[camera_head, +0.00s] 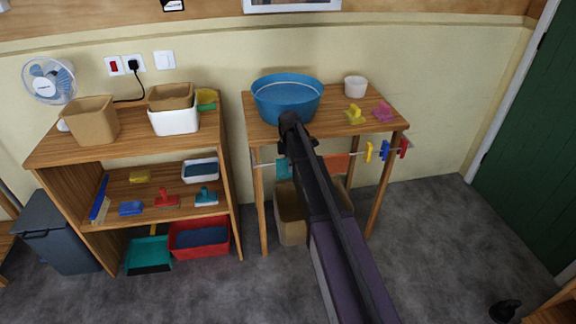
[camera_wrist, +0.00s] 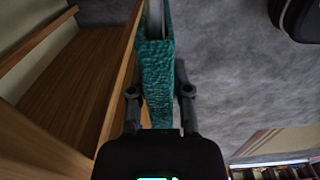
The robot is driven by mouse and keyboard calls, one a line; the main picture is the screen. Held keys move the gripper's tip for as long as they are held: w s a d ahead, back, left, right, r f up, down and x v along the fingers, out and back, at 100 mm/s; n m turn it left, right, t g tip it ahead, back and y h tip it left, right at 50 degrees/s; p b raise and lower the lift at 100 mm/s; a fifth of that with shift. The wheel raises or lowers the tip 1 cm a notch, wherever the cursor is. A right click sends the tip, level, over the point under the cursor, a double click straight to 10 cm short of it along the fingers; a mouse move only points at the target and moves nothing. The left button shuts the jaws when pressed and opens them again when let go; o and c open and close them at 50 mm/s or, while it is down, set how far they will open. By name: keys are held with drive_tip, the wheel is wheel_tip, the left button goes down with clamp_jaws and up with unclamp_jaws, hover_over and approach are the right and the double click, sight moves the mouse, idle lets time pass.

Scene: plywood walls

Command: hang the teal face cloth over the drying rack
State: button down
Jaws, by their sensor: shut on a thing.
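The teal face cloth (camera_wrist: 156,75) is between the fingers of my gripper (camera_wrist: 160,92) in the wrist view, and the fingers are shut on it. In the head view a teal piece of cloth (camera_head: 284,168) shows just left of my arm, at the table's front. The drying rack seems to be the thin rail (camera_head: 361,155) along the table front. A pale strip (camera_wrist: 155,18) meets the cloth in the wrist view; I cannot tell whether it is the rail. My arm hides the gripper and part of the rail in the head view.
An orange cloth (camera_head: 337,162) and yellow, blue and red pegs (camera_head: 385,150) are on the rail to the right. The table holds a blue basin (camera_head: 287,98), a white cup (camera_head: 355,87) and loose pegs (camera_head: 355,114). A tan bin (camera_head: 291,222) stands below. A shelf unit (camera_head: 232,190) stands left.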

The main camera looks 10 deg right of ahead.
drive_tip(key=shift+f, duration=0.15)
drive_tip(key=shift+c, duration=2.4)
unclamp_jaws()
